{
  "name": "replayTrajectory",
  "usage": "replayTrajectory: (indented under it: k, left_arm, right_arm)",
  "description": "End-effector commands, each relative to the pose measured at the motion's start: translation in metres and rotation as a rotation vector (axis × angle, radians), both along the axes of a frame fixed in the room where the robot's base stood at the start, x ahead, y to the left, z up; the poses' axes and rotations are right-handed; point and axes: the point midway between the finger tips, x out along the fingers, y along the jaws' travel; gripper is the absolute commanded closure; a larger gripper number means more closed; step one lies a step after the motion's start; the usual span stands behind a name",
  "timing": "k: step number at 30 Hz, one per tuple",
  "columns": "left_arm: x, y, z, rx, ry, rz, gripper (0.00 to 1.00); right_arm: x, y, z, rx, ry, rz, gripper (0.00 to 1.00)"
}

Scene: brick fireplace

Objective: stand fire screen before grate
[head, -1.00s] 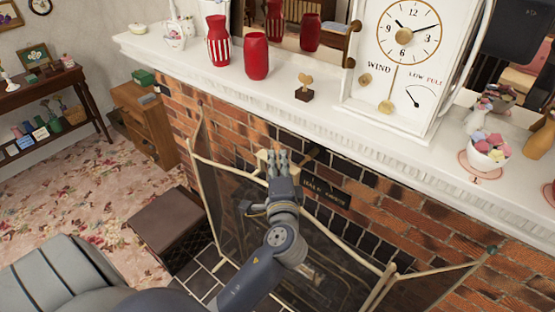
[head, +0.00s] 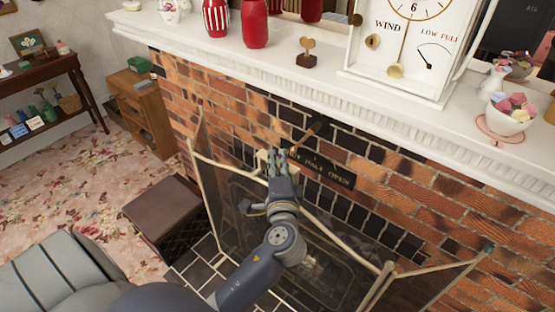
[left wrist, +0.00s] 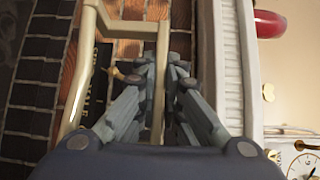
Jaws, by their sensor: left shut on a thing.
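The fire screen (head: 228,200) is a folding dark mesh screen with a cream frame, upright in front of the brick wall. My left gripper (head: 277,160) is shut on the screen's top rail near the middle panel. In the left wrist view the cream frame (left wrist: 87,60) runs between and beside the fingers of my left gripper (left wrist: 166,68). The grate is not clear; only dim shapes show through the mesh. Whether the screen's feet touch the floor is hidden by my arm and the picture edge. My right gripper is out of view.
A white mantel (head: 270,85) juts out above the screen, with a red vase (head: 255,24), a small trophy (head: 306,54), a white clock (head: 410,45) and a candy bowl (head: 508,115). A brown box-like stool (head: 160,212) stands left of the screen. A dark plaque (head: 325,170) is behind the rail.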

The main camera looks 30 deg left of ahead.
Motion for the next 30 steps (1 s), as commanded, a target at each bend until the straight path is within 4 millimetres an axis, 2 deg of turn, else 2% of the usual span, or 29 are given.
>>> replayTrajectory:
  k: [1,30]
  left_arm:
    - [0.001,0.0,-0.003,0.006,-0.012,-0.001,1.0]
    - [0.001,0.0,-0.094,0.005,-0.013,0.0,1.0]
  right_arm:
    - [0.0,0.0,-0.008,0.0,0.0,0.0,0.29]
    - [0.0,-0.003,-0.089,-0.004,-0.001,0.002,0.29]
